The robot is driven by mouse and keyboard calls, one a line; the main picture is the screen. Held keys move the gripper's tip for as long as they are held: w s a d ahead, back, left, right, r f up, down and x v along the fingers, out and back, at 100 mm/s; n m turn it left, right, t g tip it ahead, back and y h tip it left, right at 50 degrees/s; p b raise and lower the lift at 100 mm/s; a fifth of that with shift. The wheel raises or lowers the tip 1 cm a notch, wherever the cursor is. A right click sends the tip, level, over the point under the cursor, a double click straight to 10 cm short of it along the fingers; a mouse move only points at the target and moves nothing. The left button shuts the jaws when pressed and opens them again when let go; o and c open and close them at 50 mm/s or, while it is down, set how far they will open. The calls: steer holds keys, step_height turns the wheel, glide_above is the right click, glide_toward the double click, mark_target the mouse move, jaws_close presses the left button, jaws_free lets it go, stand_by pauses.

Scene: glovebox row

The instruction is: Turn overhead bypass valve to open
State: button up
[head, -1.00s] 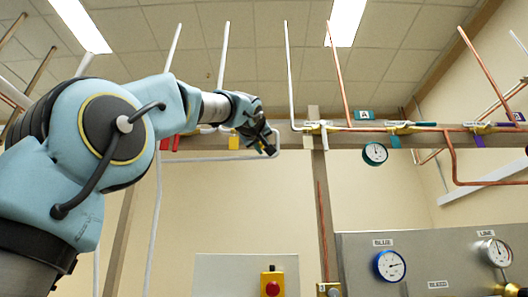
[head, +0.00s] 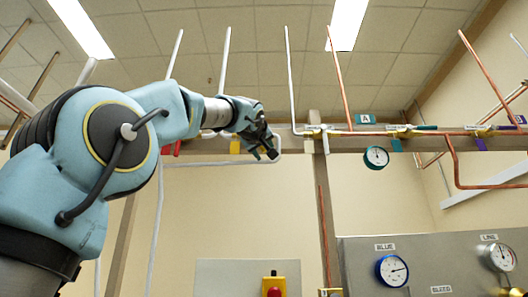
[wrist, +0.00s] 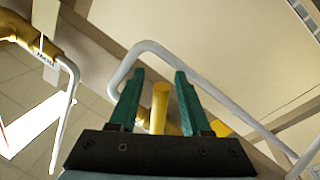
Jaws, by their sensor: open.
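My gripper (head: 270,154) is raised at the overhead pipe row in the head view, in front of a white pipe (head: 220,163). In the wrist view my gripper (wrist: 158,80) is open, with its two green fingers apart. A yellow bar-like handle (wrist: 160,105) shows between the fingers, with a gap on both sides. More yellow parts lie behind it, partly hidden by the fingers. I cannot tell from the head view which valve this handle belongs to, as my arm hides that place.
A white pipe (wrist: 150,48) bends close around the fingers in the wrist view. A yellow valve body (wrist: 28,32) is at upper left. In the head view, more valves (head: 402,131) and a gauge (head: 376,157) hang to the right. A gauge panel (head: 440,250) stands below.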

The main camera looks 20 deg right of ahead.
steer(key=b+v, duration=0.4)
steer(key=v, duration=0.6)
steer(key=shift+s+a+b, duration=0.2)
steer(key=shift+s+b, duration=0.1)
